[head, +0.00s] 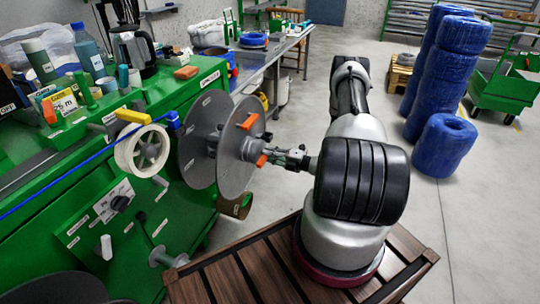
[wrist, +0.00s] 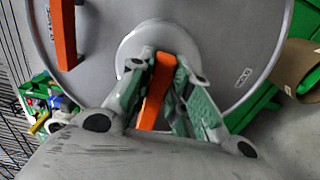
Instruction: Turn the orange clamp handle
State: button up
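The orange clamp handle (wrist: 157,92) is a short bar at the middle of the big grey reel disc (wrist: 215,40), in front of its round hub. In the head view the handle (head: 262,160) shows as a small orange piece at the hub. My gripper (wrist: 163,72) reaches it from the right, with its fingers on either side of the handle, close against it. In the head view my gripper (head: 272,158) is small and its finger contact is hard to see. The fingers hide part of the handle.
Another orange bar (wrist: 63,35) stands on the disc and also shows in the head view (head: 247,121). A white spool (head: 127,157) with a yellow handle is left of the reel on the green bench (head: 60,190). Blue rolls (head: 446,70) stand far right. Floor between is clear.

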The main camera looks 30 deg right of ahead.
jog(key=o, duration=0.4)
jog(key=shift+d, duration=0.1)
jog(key=shift+o, duration=0.2)
jog(key=v, duration=1.2)
